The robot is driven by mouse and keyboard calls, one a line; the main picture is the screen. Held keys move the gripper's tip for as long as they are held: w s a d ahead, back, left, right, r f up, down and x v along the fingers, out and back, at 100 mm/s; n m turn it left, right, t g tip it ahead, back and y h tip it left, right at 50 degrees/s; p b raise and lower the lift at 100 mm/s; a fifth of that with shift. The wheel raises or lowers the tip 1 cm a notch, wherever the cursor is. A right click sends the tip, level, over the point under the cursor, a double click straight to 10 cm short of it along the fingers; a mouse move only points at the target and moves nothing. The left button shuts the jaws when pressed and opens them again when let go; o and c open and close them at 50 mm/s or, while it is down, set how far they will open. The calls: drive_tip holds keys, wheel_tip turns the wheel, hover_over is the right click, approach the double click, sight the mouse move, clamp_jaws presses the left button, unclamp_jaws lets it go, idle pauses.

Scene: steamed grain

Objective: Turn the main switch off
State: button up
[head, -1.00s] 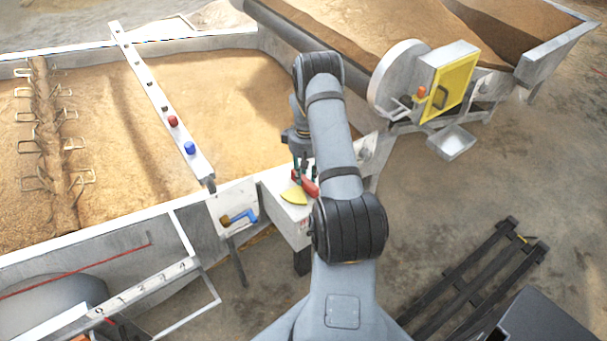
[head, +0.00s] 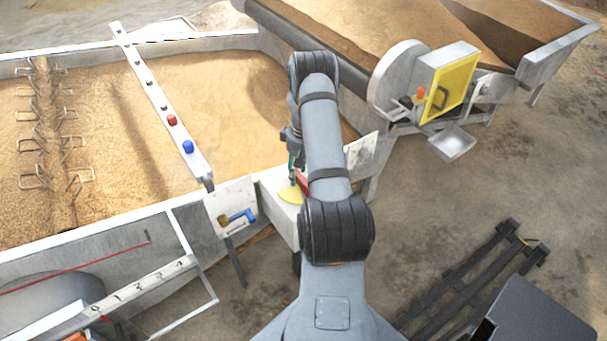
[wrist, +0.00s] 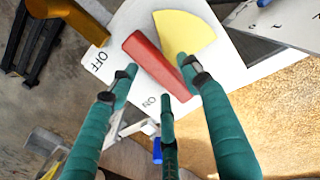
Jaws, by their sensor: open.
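The main switch is a red lever (wrist: 155,62) on a white box top (wrist: 120,22) with a yellow sector (wrist: 185,32), "OFF" lettering at left and "ON" lettering nearer the fingers in the wrist view. The lever slants from upper left to lower right, its lower right end close to the right fingertip. My gripper (wrist: 163,82) is open, its teal fingers spread around the lever's near part; I cannot tell whether they touch it. In the head view the red lever (head: 302,181) and yellow sector (head: 290,196) are partly hidden by my arm, with my gripper (head: 295,162) above.
A plate with a blue-handled valve (head: 240,215) stands left of the box. A grain bed with a white bar (head: 158,100) bearing a red and a blue knob lies beyond. A yellow panel (head: 448,92) is at the right. A brown cylinder (wrist: 68,18) shows in the wrist view.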

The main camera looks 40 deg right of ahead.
wheel_tip(320, 180, up, 12)
idle(0.6)
